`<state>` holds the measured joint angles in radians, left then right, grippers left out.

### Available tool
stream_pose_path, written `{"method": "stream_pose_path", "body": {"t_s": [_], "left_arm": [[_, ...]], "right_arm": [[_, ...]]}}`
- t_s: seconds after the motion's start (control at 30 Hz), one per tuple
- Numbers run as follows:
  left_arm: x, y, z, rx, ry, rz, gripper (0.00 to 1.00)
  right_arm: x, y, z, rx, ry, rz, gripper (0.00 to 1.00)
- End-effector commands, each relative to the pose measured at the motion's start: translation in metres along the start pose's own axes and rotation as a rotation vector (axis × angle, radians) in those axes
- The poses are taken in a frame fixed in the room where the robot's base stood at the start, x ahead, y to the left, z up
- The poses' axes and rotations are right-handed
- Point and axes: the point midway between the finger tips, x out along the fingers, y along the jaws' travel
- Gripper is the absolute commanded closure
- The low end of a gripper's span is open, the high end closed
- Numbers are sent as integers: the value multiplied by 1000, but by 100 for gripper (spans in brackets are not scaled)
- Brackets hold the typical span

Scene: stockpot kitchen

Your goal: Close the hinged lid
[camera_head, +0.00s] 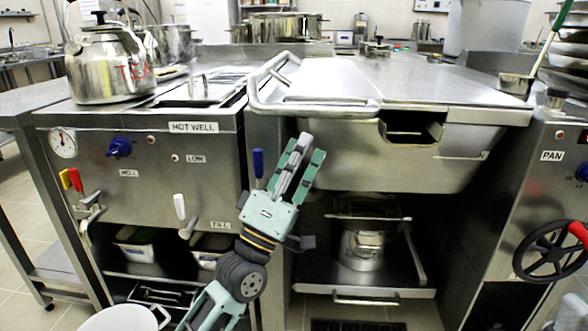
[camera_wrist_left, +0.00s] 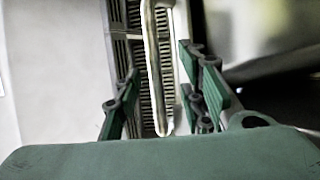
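The hinged lid (camera_head: 400,78) is a broad steel sheet lying about flat over the steel pan (camera_head: 370,160) at the centre right. Its tubular bar handle (camera_head: 310,107) runs along the lid's left and front edge. My left gripper (camera_head: 307,145) points up in front of the pan's left side, its tips just below the handle in the picture. In the left wrist view its fingers (camera_wrist_left: 160,92) stand apart, with a pale bar (camera_wrist_left: 157,60) between them. I cannot tell whether they touch it.
A steel kettle (camera_head: 108,65) stands on the hot well counter at left. A ladle (camera_head: 518,85) is at the right of the lid. A pot (camera_head: 362,245) stands on the shelf below the pan. A red-and-black handwheel (camera_head: 552,252) is at the right.

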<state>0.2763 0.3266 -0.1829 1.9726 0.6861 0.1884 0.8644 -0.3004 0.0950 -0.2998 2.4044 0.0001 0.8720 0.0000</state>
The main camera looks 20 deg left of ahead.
Motion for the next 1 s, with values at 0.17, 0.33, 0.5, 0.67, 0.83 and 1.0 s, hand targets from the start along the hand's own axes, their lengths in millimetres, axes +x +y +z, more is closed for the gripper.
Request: {"method": "stream_pose_path", "body": {"t_s": [0.17,0.33,0.5,0.67,0.83,1.0], "left_arm": [[-28,-1,1,0,-2,-3,63],[-39,0,0,0,-1,-1,63],[-40,0,0,-1,-1,-1,63],[-39,0,0,-1,-1,-1,63],[-42,2,2,11,2,5,63],[-72,47,18,224,69,99,63]], "right_arm": [[0,0,0,0,0,0,70],[0,0,0,0,0,0,70],[0,0,0,0,-1,-1,70],[0,0,0,0,-1,-1,70],[0,0,0,0,-1,0,70],[0,0,0,1,-7,2,70]]}}
